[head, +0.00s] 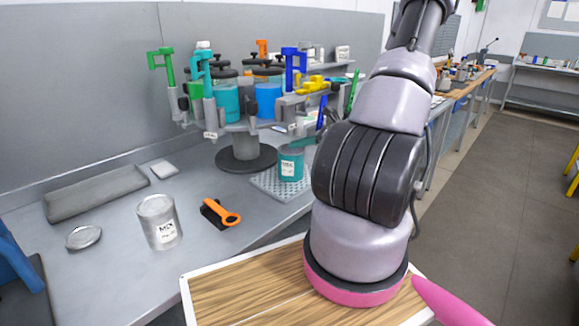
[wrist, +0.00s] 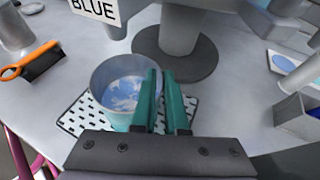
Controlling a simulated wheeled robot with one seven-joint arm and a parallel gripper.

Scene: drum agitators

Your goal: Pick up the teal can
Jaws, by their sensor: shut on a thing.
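The teal can (head: 291,164), with a white label, is upright at the perforated pale mat (head: 262,186) in the head view. In the wrist view the open-topped can (wrist: 105,83) has a bluish, white-patched inside. My gripper (wrist: 165,100) has teal fingers shut on the can's right wall, one finger inside the rim and the other outside. I cannot tell whether the can's base touches the mat (wrist: 75,122).
A drum agitator with colored clamps and a round dark base (head: 245,158) stands just behind. A grey can (head: 158,222), a lid (head: 84,237) and an orange-handled brush (head: 222,214) lie to the left.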

